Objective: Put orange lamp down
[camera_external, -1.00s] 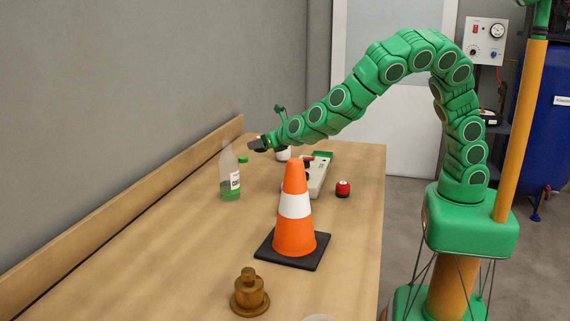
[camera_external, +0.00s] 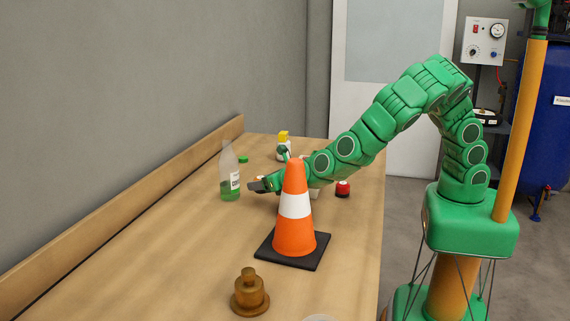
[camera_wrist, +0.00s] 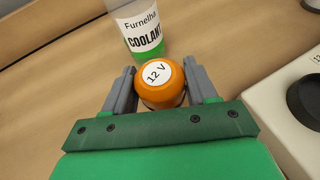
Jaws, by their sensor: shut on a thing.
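The orange lamp (camera_wrist: 152,92) is a round orange dome with a white "12 V" label. In the wrist view it sits between the grey fingers of my gripper (camera_wrist: 160,84), which is shut on it. In the outside view my gripper (camera_external: 260,185) is low over the wooden table (camera_external: 180,235), behind the cone and just right of the coolant bottle. The lamp is hardly visible there, and I cannot tell whether it touches the table.
The coolant bottle (camera_external: 229,180) stands close to my gripper. The orange-white cone (camera_external: 294,240) stands nearer the camera, with a brass weight (camera_external: 249,295) in front. A red object (camera_external: 342,188) and a yellow-topped bottle (camera_external: 283,152) are beyond. The table's left foreground is clear.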

